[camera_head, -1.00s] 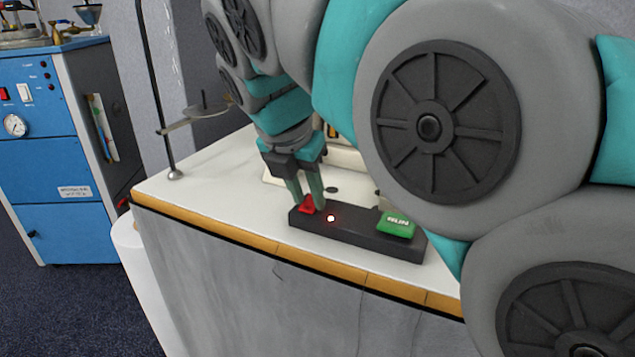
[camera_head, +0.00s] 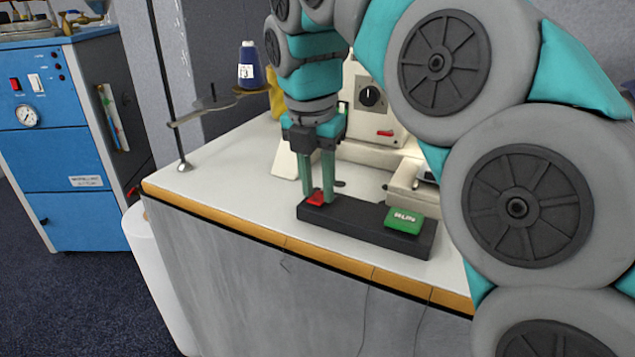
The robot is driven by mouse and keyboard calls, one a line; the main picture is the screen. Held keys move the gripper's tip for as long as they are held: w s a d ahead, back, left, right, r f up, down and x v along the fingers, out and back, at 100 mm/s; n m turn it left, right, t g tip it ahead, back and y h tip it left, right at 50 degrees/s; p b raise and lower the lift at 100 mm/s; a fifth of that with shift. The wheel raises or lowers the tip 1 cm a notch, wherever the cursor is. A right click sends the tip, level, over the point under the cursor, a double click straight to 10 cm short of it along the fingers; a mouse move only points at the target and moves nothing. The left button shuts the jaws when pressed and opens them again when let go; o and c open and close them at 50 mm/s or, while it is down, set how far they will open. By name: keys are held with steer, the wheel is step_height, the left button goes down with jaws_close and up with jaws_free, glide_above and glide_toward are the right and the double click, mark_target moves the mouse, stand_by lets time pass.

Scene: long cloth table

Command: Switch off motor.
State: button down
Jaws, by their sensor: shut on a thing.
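A long dark switch box (camera_head: 358,222) lies on the white table top near its front edge. A red switch (camera_head: 316,199) is at its left end, and a green button marked RUN (camera_head: 404,219) is at its right end. My gripper (camera_head: 318,196) points down over the left end. Its two fingers are shut on the red switch, one on each side, and partly cover it. No lit dot shows on the box between the switch and the button.
A pale sewing machine (camera_head: 372,125) with a dark dial stands behind the box, partly hidden by my arm. A blue thread cone (camera_head: 249,66) stands on a holder at the back left. A blue cabinet (camera_head: 60,160) is at far left. The table's left part is clear.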

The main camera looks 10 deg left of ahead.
mark_target(318, 198)
steer(key=c, duration=0.6)
jaws_free()
steer(key=shift+w+r, duration=0.1)
steer(key=shift+r, duration=0.5)
steer(key=shift+d+r, duration=0.15)
steer(key=shift+r, duration=0.9)
steer(key=s+d+r, duration=0.1)
steer(key=s+d, duration=0.2)
steer(key=s, duration=0.4)
steer(key=s+d, duration=0.3)
steer(key=s, duration=0.4)
steer(key=shift+s+d+r+b, duration=0.3)
steer(key=shift+d+r+b, duration=0.05)
steer(key=shift+b, duration=0.05)
